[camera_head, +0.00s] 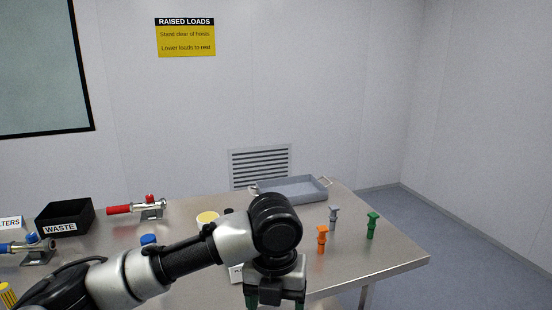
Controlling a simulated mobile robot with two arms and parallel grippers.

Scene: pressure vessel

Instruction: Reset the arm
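My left arm comes in from the lower left and reaches across the front of the table (375,262). Its gripper (275,302) points down at the bottom edge of the picture. Its two dark green fingers stand well apart, with nothing seen between them; their tips are cut off by the frame. The gripper is in front of and left of an orange peg-like piece (322,240), apart from it in the picture. My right arm and gripper are not in view.
A grey piece (333,216) and a green piece (372,226) stand at the table's right. Behind are a grey tray (295,190), a round yellow-topped item (208,218), a red-handled valve (148,208) and a black WASTE bin (65,218). A blue-handled valve (36,248) lies left. The right front corner is clear.

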